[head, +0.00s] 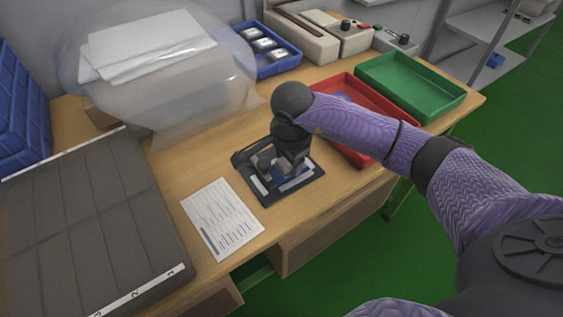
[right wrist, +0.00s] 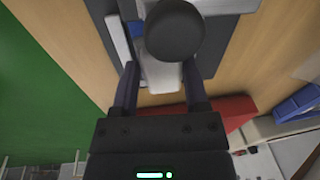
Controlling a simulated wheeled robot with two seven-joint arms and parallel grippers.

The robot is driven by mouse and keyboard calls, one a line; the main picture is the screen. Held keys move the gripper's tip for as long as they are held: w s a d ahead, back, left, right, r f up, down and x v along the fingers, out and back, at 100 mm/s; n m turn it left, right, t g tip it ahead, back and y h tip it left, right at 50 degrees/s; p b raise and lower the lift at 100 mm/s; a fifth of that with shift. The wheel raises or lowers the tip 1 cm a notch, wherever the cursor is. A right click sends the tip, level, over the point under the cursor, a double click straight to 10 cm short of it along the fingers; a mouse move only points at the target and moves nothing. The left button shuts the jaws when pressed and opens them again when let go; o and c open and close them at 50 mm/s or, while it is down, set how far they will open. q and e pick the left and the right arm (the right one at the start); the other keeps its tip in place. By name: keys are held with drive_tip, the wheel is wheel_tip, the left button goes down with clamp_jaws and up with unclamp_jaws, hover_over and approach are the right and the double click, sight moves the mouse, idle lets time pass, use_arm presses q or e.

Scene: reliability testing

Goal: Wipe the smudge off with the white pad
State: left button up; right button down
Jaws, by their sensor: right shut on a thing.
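My right gripper (head: 278,172) points down over a dark fixture plate (head: 313,174) on the wooden table. In the right wrist view, its two fingers (right wrist: 161,76) are shut on a whitish block, the white pad (right wrist: 162,74). The fixture plate also shows there, grey (right wrist: 212,42), under the pad. A dark round knob (right wrist: 176,30) covers part of the pad and plate. I cannot tell whether the pad touches the plate. I see no smudge; the arm, fingers and knob hide part of the plate. My left gripper is not in view.
A printed sheet (head: 221,218) lies left of the fixture. A red tray (head: 352,87) and green tray (head: 410,85) stand to the right, under or beside my arm. A clear bag (head: 165,90) and a blue tray (head: 284,63) are behind. A grey sectioned panel (head: 85,225) fills the left.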

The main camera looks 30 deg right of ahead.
drive_tip(key=shift+d+f+b, duration=0.15)
drive_tip(key=shift+d+b, duration=0.15)
drive_tip(key=shift+d, duration=1.35)
drive_tip(key=shift+r, duration=0.45)
wheel_tip(320, 180, up, 5)
drive_tip(key=p, duration=0.4)
drive_tip(key=shift+w, duration=0.1)
drive_tip(key=shift+r+p, duration=0.3)
drive_tip(key=shift+f, duration=0.2)
